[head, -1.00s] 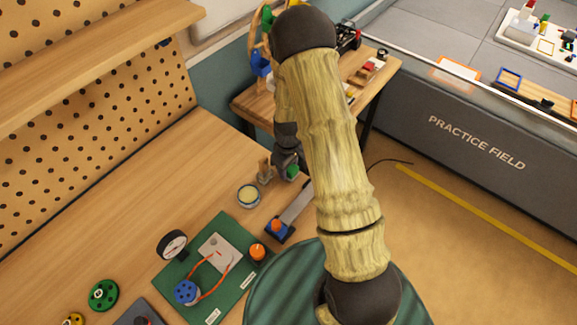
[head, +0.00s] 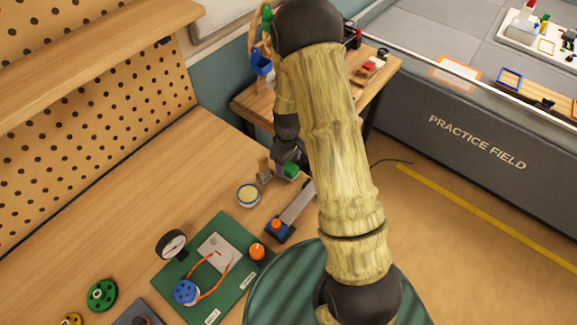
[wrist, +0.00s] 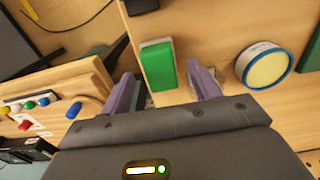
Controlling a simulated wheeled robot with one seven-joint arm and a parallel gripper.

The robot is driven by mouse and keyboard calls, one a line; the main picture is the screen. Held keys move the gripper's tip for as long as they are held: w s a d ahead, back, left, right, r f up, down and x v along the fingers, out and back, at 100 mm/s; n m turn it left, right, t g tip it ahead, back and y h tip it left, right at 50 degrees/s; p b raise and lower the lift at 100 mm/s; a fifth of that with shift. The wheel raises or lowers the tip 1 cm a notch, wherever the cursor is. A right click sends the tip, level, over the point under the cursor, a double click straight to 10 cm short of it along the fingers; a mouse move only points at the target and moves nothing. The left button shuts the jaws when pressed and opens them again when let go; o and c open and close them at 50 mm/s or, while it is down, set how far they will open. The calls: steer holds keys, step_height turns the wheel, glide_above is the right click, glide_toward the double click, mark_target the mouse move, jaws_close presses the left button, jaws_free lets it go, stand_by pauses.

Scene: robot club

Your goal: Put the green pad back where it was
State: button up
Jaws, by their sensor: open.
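The green pad (head: 291,170) lies at the far right edge of the wooden bench in the head view. In the wrist view the pad (wrist: 158,66) shows as a green block with a pale side, on bare wood. My gripper (wrist: 166,82) is open, with one finger on each side of the pad's near end. A gap shows between the pad and each finger, and I cannot tell how high the fingers are above the bench. In the head view my gripper (head: 288,153) is partly hidden by my arm.
A round yellow-topped tin (head: 248,195) stands left of the pad; it also shows in the wrist view (wrist: 267,68). A small wooden piece (head: 265,171) is beside the pad. A grey bar (head: 298,203) lies nearer. A green board with wires (head: 232,285) is in front.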

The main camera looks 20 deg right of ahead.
mark_target(289, 167)
step_height(289, 167, up, 9)
steer(key=b, duration=0.1)
steer(key=shift+r, duration=0.15)
stand_by(0.6)
steer(key=s+r+m+t, duration=0.1)
steer(key=s+r+m, duration=0.2)
steer(key=s, duration=0.4)
steer(key=s+r+m+t, duration=0.1)
steer(key=s+r+m, duration=0.3)
steer(key=s, duration=0.3)
steer(key=shift+s+r+t, duration=0.15)
steer(key=shift+r+t, duration=0.15)
steer(key=shift+r, duration=0.1)
